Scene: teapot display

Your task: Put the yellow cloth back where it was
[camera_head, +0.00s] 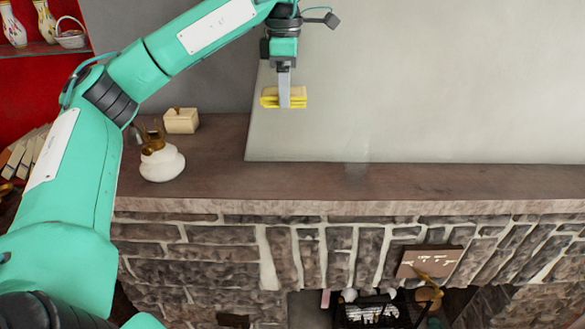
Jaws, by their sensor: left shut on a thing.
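The yellow cloth (270,97) is a small folded piece with a paler band. My left gripper (285,100) is shut on it, pointing down, and holds it in the air in front of the pale wall. In the picture the cloth shows above the brown mantel shelf (215,155), apart from it. The gripper hides the middle of the cloth. My right gripper is not in view.
A white round pot with a brownish top (162,164) and a small cream box (181,121) stand on the left of the shelf. The shelf's middle and right look clear. A stone fireplace (200,255) lies below, and a red shelf with vases (45,20) stands upper left.

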